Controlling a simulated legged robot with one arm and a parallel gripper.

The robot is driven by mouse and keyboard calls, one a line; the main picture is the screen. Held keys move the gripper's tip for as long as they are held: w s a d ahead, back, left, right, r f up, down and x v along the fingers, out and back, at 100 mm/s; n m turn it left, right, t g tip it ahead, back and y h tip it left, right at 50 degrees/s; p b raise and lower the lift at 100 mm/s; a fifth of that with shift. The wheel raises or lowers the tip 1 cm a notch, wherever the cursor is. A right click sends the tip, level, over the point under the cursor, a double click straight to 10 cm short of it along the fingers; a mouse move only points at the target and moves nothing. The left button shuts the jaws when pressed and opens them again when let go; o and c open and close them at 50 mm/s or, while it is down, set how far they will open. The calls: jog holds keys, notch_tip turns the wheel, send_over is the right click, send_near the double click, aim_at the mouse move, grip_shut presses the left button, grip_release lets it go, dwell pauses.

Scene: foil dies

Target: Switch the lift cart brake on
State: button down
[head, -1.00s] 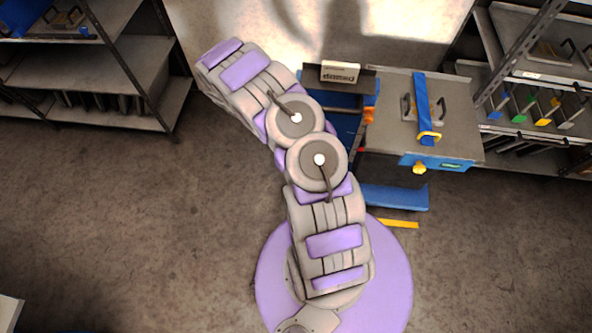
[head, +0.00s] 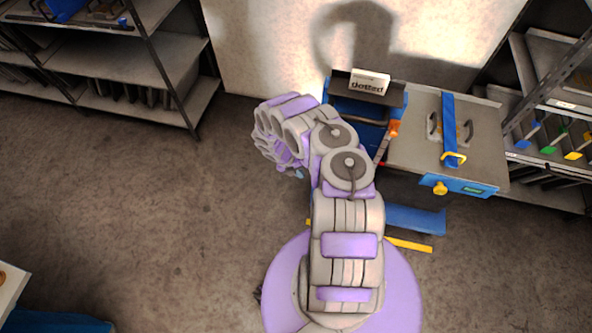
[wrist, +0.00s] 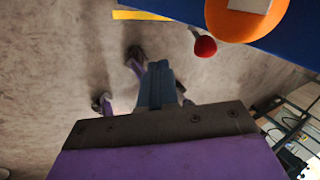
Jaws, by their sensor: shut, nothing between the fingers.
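The lift cart (head: 450,185) stands right of my arm, with a grey top, a blue front and a yellow knob (head: 440,188). In the wrist view a red ball (wrist: 205,46) sits beside a large orange part (wrist: 232,24) on a blue surface. Which part is the brake, and its setting, I cannot tell. My gripper (wrist: 160,68) is shut and empty, below and left of the red ball, apart from it. In the head view my arm mostly hides it.
A die with a blue strap (head: 449,115) lies on the cart's top. A blue bin unit labelled "dotted" (head: 368,84) stands left of it. Shelves stand at the left (head: 115,65) and right (head: 560,110). A yellow strip (head: 408,245) lies low by the cart. Left floor is clear.

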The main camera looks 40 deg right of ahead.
jog(key=s+d+f+b, duration=0.2)
jog(key=s+d, duration=0.1)
jog(key=d, duration=0.1)
jog(key=shift+s+d+f, duration=0.2)
jog(key=shift+s, duration=0.05)
dwell(0.4)
jog(key=shift+s+d+r+t+y+p, duration=0.5)
jog(key=shift+s+r+t+p, duration=0.1)
jog(key=shift+p, duration=0.1)
jog(key=shift+a, duration=0.1)
